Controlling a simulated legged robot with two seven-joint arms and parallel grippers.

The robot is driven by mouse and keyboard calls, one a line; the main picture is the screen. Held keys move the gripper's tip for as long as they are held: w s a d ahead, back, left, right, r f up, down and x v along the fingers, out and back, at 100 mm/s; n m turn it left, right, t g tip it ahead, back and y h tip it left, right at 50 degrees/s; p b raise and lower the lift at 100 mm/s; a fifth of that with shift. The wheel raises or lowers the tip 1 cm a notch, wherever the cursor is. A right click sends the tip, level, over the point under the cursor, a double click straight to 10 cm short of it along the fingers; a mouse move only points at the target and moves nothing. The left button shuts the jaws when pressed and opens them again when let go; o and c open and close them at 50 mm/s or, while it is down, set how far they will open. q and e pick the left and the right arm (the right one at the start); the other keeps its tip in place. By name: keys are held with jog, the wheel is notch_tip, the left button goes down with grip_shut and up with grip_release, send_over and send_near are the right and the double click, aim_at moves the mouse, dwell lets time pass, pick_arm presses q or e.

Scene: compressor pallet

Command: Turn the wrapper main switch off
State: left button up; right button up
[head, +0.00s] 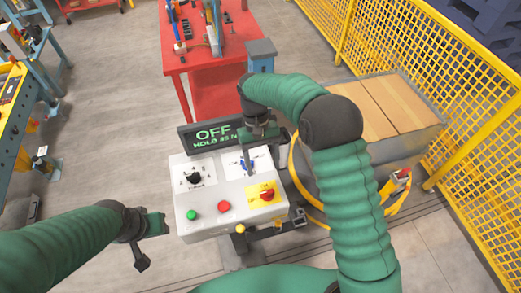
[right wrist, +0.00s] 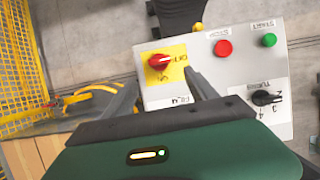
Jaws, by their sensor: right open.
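The main switch is a red rotary knob (head: 266,195) on a yellow plate at the lower right of a light grey control box (head: 205,221). It also shows in the right wrist view (right wrist: 160,62), just beyond the fingertips. A display (head: 212,133) behind the box reads OFF in green; its lower line is partly hidden by my right arm. My right gripper (head: 250,172) hangs over the box's upper right, fingers pointing down. In the right wrist view, its fingers (right wrist: 161,84) are apart and empty. My left gripper (head: 153,226) is left of the box, touching nothing visible; its jaw opening is unclear.
The panel also has a black selector (head: 194,178), a green button (head: 192,215) and a red button (head: 224,206). Cartons (head: 398,103) stand at the right before a yellow mesh fence (head: 400,38). A red table (head: 240,45) stands behind. Floor left of the box is clear.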

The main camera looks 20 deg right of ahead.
jog(key=v, duration=0.7)
jog(key=shift+b, duration=0.3)
jog(key=shift+w, duration=0.1)
